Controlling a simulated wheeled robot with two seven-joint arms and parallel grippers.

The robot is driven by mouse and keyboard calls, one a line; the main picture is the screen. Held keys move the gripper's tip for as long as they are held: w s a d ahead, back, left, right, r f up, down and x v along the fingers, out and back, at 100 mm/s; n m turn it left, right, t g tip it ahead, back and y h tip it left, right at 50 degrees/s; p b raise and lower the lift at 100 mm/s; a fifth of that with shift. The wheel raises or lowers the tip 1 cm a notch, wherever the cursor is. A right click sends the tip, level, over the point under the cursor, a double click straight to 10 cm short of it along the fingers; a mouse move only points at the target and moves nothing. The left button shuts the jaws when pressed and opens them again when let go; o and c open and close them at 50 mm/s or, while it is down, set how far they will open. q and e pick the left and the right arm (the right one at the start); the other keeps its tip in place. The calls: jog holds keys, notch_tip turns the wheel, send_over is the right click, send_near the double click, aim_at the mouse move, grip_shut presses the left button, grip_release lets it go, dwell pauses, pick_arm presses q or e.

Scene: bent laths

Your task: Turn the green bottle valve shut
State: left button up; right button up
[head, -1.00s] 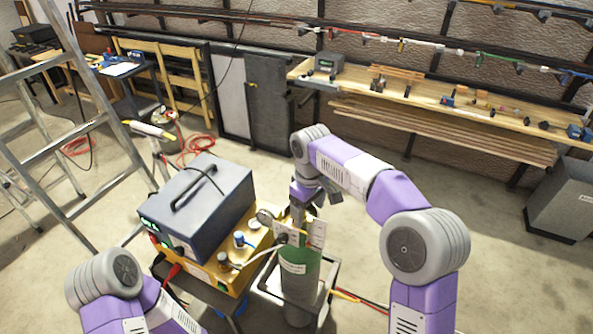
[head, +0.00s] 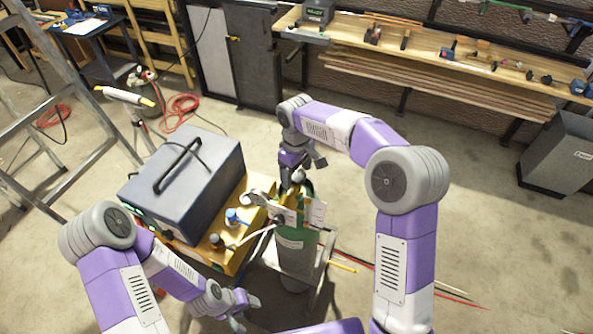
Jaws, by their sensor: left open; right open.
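The green bottle (head: 295,252) stands upright on a small cart right of the welding machine, with a white label and tags near its top. Its valve is at the top, mostly hidden behind my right gripper (head: 296,184). My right gripper is open and reaches down at the bottle's top from behind; I cannot tell whether it touches the valve. My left gripper (head: 243,311) is open and empty, low in front of the yellow unit and left of the bottle's foot.
A dark box with a handle (head: 185,178) sits on a yellow unit (head: 230,255) with knobs and a gauge, close left of the bottle. A ladder (head: 60,120) stands at the left. A workbench (head: 440,62) runs along the back. Red and yellow cables lie on the floor at right.

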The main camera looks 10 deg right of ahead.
jog(key=shift+f, duration=0.1)
jog(key=c, duration=1.1)
jog(key=shift+o, duration=0.2)
jog(key=shift+m, duration=0.3)
jog(key=shift+m+p, duration=0.3)
jog(key=shift+m, duration=2.3)
jog(key=shift+w, duration=0.1)
jog(key=o, duration=1.1)
jog(key=shift+c, duration=0.2)
